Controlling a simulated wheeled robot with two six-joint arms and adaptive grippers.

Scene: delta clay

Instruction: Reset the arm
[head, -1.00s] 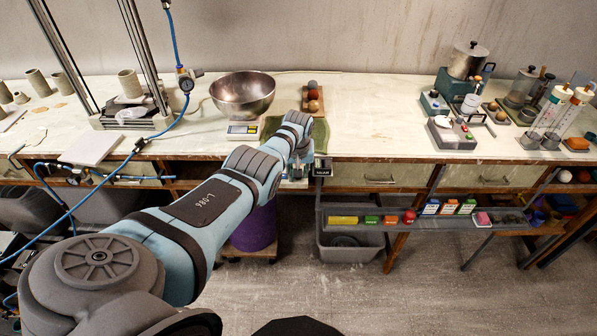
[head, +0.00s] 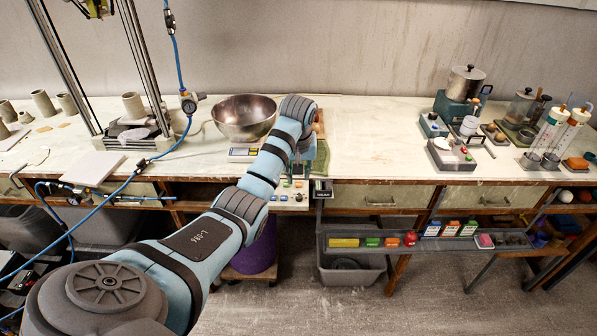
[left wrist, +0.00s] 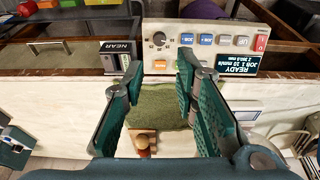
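My left arm reaches in from the lower left of the head view, over the front edge of the bench. Its wrist is bent, and the left gripper (head: 297,172) points down near a control panel (head: 290,194) at the bench front, partly hidden by the arm. In the left wrist view the left gripper (left wrist: 158,72) is open, its green fingers well apart with nothing between the tips. The panel with its buttons and READY display (left wrist: 215,45) lies beyond the fingertips. My right gripper is not in view.
A steel bowl (head: 245,116) on a scale stands left of the wrist. A green mat (head: 321,158) lies beside it. A shelf rail (head: 375,250) with coloured boxes hangs at the bench front. The bench top right of the mat is mostly clear.

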